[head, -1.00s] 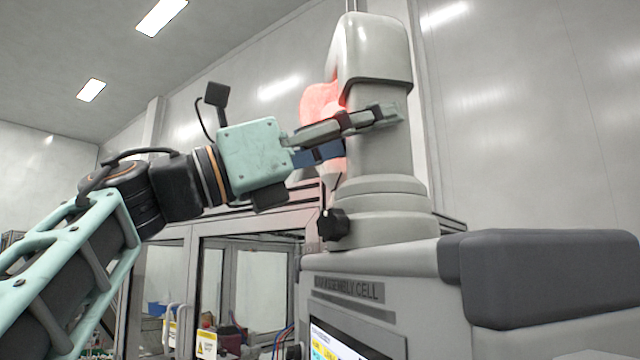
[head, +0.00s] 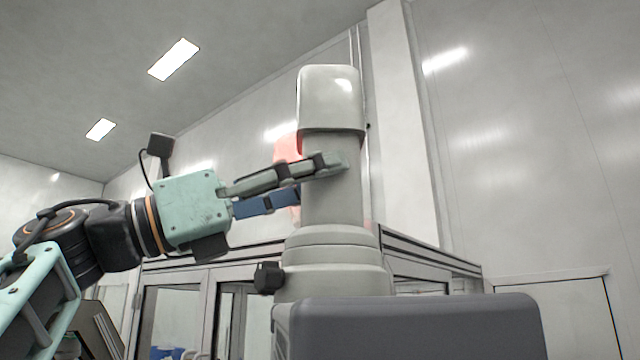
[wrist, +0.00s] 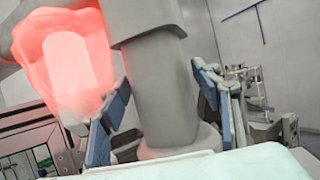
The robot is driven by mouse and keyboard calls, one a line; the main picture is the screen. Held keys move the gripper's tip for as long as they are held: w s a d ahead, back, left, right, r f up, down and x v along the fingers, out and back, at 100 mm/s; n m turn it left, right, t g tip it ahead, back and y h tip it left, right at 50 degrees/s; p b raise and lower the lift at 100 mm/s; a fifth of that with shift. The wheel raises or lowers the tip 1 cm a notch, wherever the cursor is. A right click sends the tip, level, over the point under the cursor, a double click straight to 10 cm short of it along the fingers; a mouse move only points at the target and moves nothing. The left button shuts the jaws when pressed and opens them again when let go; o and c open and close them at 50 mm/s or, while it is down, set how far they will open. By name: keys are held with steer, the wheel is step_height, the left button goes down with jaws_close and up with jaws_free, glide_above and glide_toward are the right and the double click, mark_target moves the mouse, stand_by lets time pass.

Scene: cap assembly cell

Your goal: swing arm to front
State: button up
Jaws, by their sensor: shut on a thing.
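The swing arm appears to be the thick grey column (head: 333,205) with a rounded grey head (head: 330,100), standing upright on a stepped round base (head: 333,262). My gripper (head: 312,180) reaches in from the left and is shut on the column below its head. One finger lies across the near face; the blue pad of the other is partly hidden behind the column. In the wrist view the column (wrist: 165,90) stands between the two blue finger pads. A red-glowing part (head: 287,150) is mostly hidden behind it; it shows large in the wrist view (wrist: 70,65).
A dark grey padded block (head: 420,325) fills the foreground below the column. A black knob (head: 268,278) sticks out left of the base. A glazed enclosure (head: 180,300) stands behind. A pale pillar (head: 400,120) rises at the back. The space at right looks clear up to the wall.

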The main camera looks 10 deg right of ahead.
steer(key=shift+w+a+f, duration=0.1)
steer(key=shift+w+a, duration=0.1)
steer(key=o, duration=1.4)
steer(key=shift+o, duration=0.8)
steer(key=shift+w, duration=0.2)
steer(key=shift+s+d, duration=0.1)
steer(key=shift+s, duration=0.05)
steer(key=v, duration=1.2)
